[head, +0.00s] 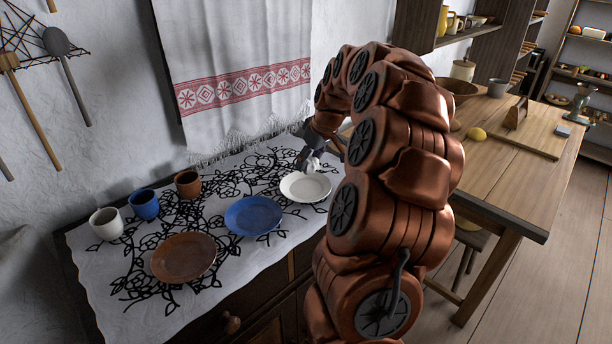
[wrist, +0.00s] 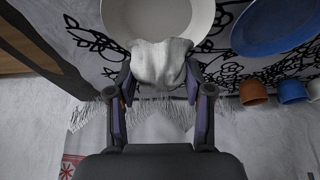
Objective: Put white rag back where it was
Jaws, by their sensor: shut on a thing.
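The white rag (wrist: 162,62) is a crumpled pale cloth between the fingers of my gripper (wrist: 160,88) in the wrist view. The gripper is shut on it. In the head view my gripper (head: 308,160) is at the far end of my arm, by the upper left rim of the white plate (head: 305,188); the rag (head: 312,163) shows as a small pale patch there. In the wrist view the rag overlaps the edge of the white plate (wrist: 160,14). I cannot tell whether the rag touches the plate.
The patterned cloth (head: 120,262) covers a chest holding a blue plate (head: 253,216), a brown plate (head: 183,257), and white (head: 107,223), blue (head: 144,204) and brown (head: 188,184) cups. A fringed towel (head: 235,70) hangs behind. A wooden table (head: 530,190) stands right.

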